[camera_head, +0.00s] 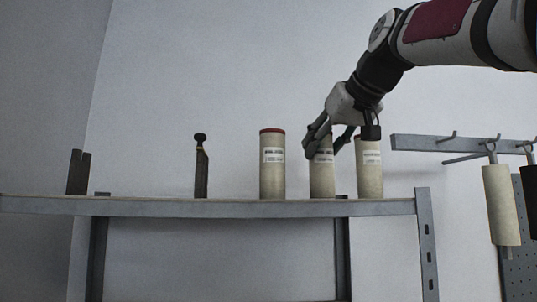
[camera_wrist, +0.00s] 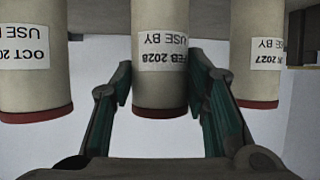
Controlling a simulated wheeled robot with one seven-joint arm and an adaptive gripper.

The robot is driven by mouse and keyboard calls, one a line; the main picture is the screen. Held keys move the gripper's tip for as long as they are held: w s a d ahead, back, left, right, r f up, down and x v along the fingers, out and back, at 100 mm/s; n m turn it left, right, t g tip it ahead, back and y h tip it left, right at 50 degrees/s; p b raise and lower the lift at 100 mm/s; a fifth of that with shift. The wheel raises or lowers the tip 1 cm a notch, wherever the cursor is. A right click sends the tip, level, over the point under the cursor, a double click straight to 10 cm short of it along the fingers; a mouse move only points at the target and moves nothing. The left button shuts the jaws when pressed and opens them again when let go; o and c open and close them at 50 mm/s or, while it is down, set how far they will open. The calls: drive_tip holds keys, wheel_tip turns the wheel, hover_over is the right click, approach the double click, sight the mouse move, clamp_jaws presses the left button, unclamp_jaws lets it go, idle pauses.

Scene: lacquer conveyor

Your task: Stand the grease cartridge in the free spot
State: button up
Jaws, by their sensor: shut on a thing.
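Three pale cartridges with red tops and printed labels stand upright in a row on the grey shelf (camera_head: 210,208). My gripper (camera_head: 328,148) reaches down from the upper right and is shut on the middle cartridge (camera_head: 322,180). In the wrist view, upside down, the fingers flank this middle cartridge (camera_wrist: 160,85), whose label reads USE BY FEB 2028. Its base appears at shelf level; whether it touches is hard to tell. The left cartridge (camera_head: 272,168) and right cartridge (camera_head: 370,180) stand close beside it. The fingers partly hide the middle one's top.
A dark bottle-like item (camera_head: 201,168) and a dark notched block (camera_head: 78,172) stand farther left, with bare shelf between them. A wall rail (camera_head: 425,143) with hooks holds a hanging pale cylinder (camera_head: 502,205) at the right.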

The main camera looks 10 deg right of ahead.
drive_tip(key=o, duration=1.4)
drive_tip(key=shift+f, duration=0.1)
drive_tip(key=shift+s+r, duration=0.25)
drive_tip(key=shift+r, duration=0.05)
drive_tip(key=v, duration=1)
drive_tip(key=s+f+g, duration=0.2)
drive_tip(key=s+f, duration=0.3)
drive_tip(key=f, duration=1.1)
drive_tip(key=s+a+f+m+g+h, duration=0.1)
drive_tip(key=s+f, duration=0.4)
drive_tip(key=f, duration=1.1)
drive_tip(key=s+a+f+m+g+h+b, duration=0.1)
drive_tip(key=s+f+g, duration=0.3)
drive_tip(key=f, duration=1.2)
drive_tip(key=shift+s, duration=0.8)
